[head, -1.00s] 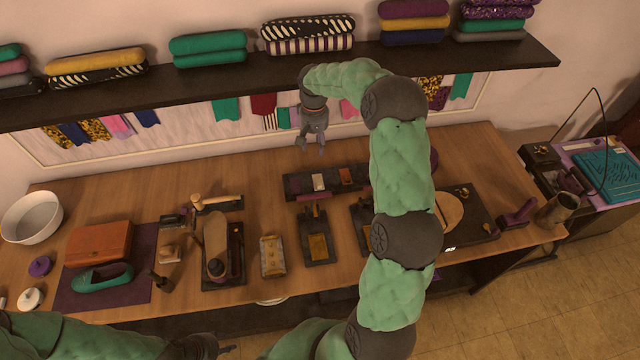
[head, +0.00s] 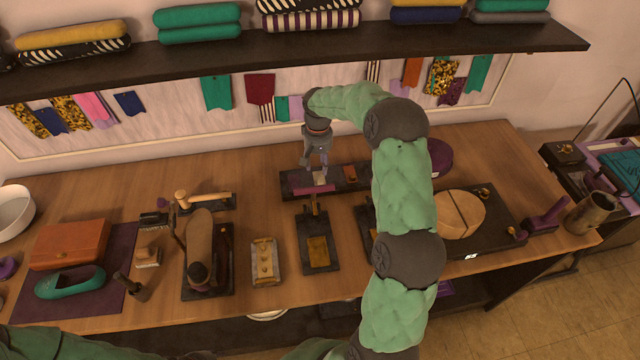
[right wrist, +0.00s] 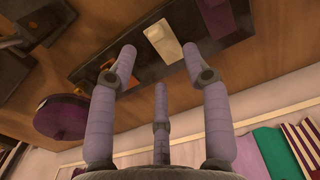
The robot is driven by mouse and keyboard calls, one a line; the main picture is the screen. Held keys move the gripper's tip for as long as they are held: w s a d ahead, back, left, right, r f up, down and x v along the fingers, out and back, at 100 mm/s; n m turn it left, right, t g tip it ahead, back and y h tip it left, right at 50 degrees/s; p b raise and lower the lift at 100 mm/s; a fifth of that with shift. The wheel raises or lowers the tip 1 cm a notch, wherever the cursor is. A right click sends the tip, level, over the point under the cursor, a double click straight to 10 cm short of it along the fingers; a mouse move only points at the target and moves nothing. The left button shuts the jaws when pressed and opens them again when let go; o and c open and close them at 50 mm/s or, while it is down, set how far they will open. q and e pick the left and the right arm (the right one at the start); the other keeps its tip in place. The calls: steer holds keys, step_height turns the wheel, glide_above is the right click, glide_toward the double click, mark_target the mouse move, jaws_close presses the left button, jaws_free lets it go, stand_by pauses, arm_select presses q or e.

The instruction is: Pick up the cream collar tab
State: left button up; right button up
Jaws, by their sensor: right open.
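The cream collar tab (right wrist: 164,42) lies on a long dark tray (right wrist: 80,68), between an orange piece (right wrist: 107,66) and a purple piece (right wrist: 216,18). In the head view the tab is small and partly hidden behind my right fingers. My right gripper (head: 317,170) points down over the tray (head: 293,191). In the right wrist view its three fingers (right wrist: 160,62) are spread open and empty, with the tab just beyond the upper fingertips; I see no contact. Only a dark bit of my left gripper (head: 200,355) shows at the bottom edge.
A shelf with folded fabrics (head: 400,42) overhangs the back, with hanging swatches (head: 260,90) below. A purple round object (head: 440,158) stands right of the tray. Tool boards (head: 318,245) and a brush (head: 147,258) lie in front. Bare wood shows left of the tray.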

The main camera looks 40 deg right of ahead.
glide_above(321, 182)
steer(key=f, duration=0.4)
steer(key=shift+w+a+f, duration=0.15)
steer(key=shift+w+a, duration=0.05)
steer(key=shift+a, duration=0.1)
steer(key=f, duration=0.1)
steer(key=f+b, duration=0.1)
steer(key=f, duration=0.3)
steer(key=shift+s+d, duration=0.1)
steer(key=shift+d, duration=0.25)
jaws_close()
